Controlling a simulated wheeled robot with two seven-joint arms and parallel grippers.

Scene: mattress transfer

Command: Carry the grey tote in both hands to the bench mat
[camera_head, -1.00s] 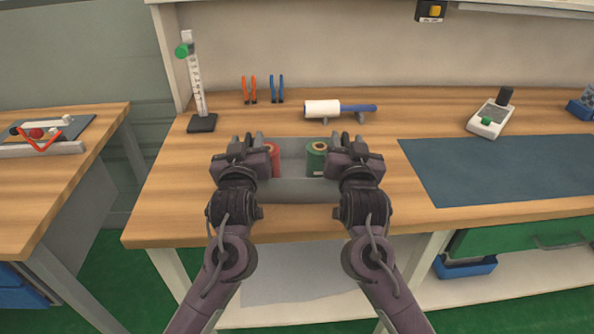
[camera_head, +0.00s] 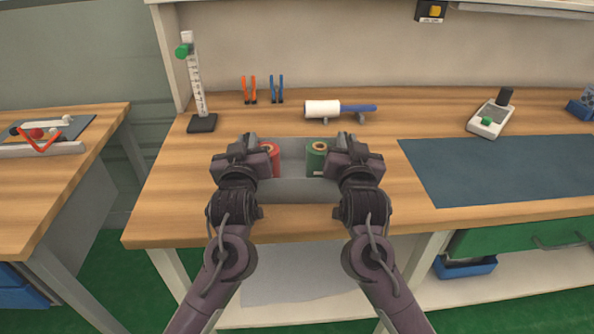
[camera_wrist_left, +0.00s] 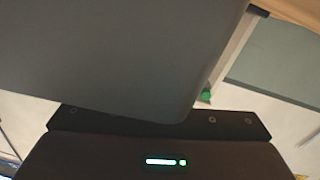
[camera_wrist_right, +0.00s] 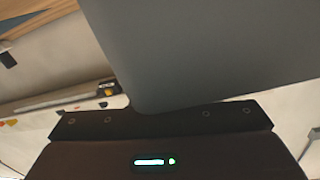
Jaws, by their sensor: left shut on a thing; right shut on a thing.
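The grey tote (camera_head: 292,190) is at the front left part of the bench in the head view. It holds a red spool (camera_head: 271,160) and a green spool (camera_head: 317,158). My left gripper (camera_head: 245,160) is shut on the tote's left side, and my right gripper (camera_head: 350,160) is shut on its right side. The tote's grey wall fills much of the left wrist view (camera_wrist_left: 110,50) and the right wrist view (camera_wrist_right: 200,50). I cannot tell whether its base touches the bench. The dark bench mat (camera_head: 500,170) lies flat and bare to the right.
A height gauge (camera_head: 199,90) stands at the back left. Orange pliers (camera_head: 249,90), blue pliers (camera_head: 276,90) and a white roller (camera_head: 325,109) are behind the tote. A meter (camera_head: 491,118) stands behind the mat. Bare wood (camera_head: 400,125) lies between roller and mat.

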